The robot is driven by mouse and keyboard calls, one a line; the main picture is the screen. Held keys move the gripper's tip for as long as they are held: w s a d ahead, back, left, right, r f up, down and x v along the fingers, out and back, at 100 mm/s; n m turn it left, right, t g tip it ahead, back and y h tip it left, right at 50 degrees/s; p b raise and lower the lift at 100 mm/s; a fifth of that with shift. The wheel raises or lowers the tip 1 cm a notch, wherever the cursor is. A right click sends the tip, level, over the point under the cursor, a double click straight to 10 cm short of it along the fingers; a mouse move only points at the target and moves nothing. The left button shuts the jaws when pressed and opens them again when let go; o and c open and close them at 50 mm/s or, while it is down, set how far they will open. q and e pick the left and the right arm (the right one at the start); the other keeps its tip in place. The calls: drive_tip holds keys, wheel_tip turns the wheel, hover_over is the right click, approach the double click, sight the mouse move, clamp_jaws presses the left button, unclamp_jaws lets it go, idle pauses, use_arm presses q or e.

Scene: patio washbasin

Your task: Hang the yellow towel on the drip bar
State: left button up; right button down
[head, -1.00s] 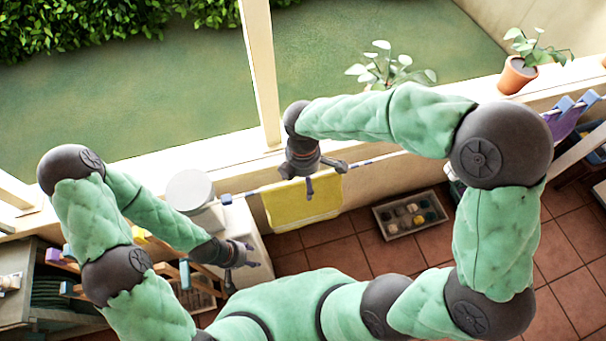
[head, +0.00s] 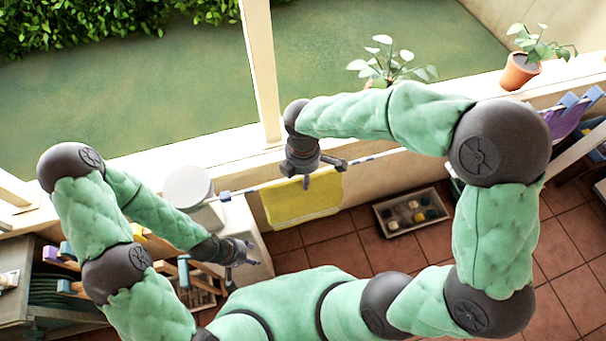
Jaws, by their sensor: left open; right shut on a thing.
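The yellow towel (head: 292,207) is spread out below my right gripper, at the middle of the head view. The thin drip bar (head: 253,188) runs from the white stand up to the right, along the towel's top edge. I cannot tell whether the towel is over the bar or beside it. My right gripper (head: 307,180) points down and is shut on the towel's upper part; its fingers and wrist hide part of the towel and bar. My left gripper (head: 250,253) is open and empty, at lower left, apart from the towel.
A white round-topped item (head: 188,186) stands left of the bar. A tray with several small things (head: 411,212) lies on the tiled floor to the right. Potted plants (head: 520,72) stand on the ledge. A wooden bench with colored items (head: 40,285) is at lower left.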

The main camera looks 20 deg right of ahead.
wheel_tip(320, 180, up, 4)
drive_tip(key=p, duration=0.3)
drive_tip(key=shift+s+r, duration=0.15)
drive_tip(key=shift+r, duration=0.05)
wheel_tip(320, 180, up, 24)
drive_tip(key=p, duration=0.9)
drive_tip(key=shift+r, duration=0.2)
idle(0.3)
drive_tip(key=shift+s, duration=0.1)
